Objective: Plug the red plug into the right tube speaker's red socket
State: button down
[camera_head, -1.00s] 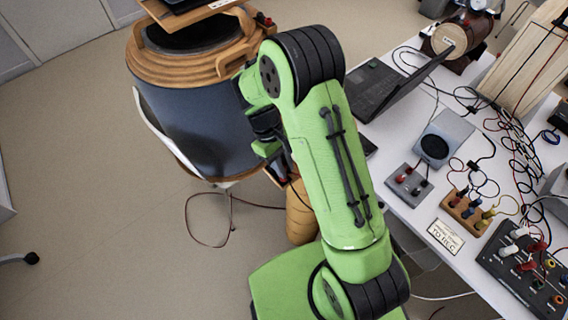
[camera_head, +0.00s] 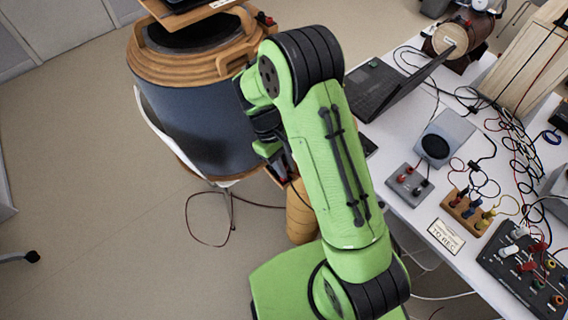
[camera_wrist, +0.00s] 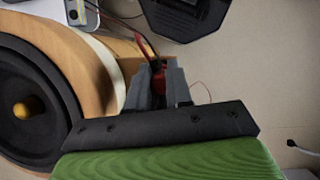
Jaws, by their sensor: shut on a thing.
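My gripper (camera_wrist: 158,76) is shut on the red plug (camera_wrist: 157,84), which shows between the fingertips in the wrist view, with a red and a dark lead running up from it. In the head view my gripper (camera_head: 283,165) hangs left of my green arm, and a bit of red shows at its tip. A rounded wooden speaker (camera_wrist: 94,66) with a black cone and yellow centre fills the left of the wrist view, close beside the fingers. In the head view a large dark barrel with wooden rings (camera_head: 188,120) stands left of my gripper. I cannot make out the red socket.
The white table (camera_head: 405,213) at right holds a laptop (camera_head: 383,88), a grey box with a round black top (camera_head: 447,137), small socket blocks (camera_head: 409,186) and tangled cables. A loose cable (camera_head: 188,222) lies on the floor. Open floor lies at left.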

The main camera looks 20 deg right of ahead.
jog(key=shift+f+b, duration=0.6)
jog(key=shift+f, duration=0.35)
dwell(0.5)
jog(key=c, duration=1)
grip_release()
jog(key=shift+o, duration=0.2)
jog(key=shift+r, duration=0.1)
jog(key=shift+r+p, duration=3.2)
jog(key=shift+r, duration=0.65)
jog(key=shift+f, duration=0.1)
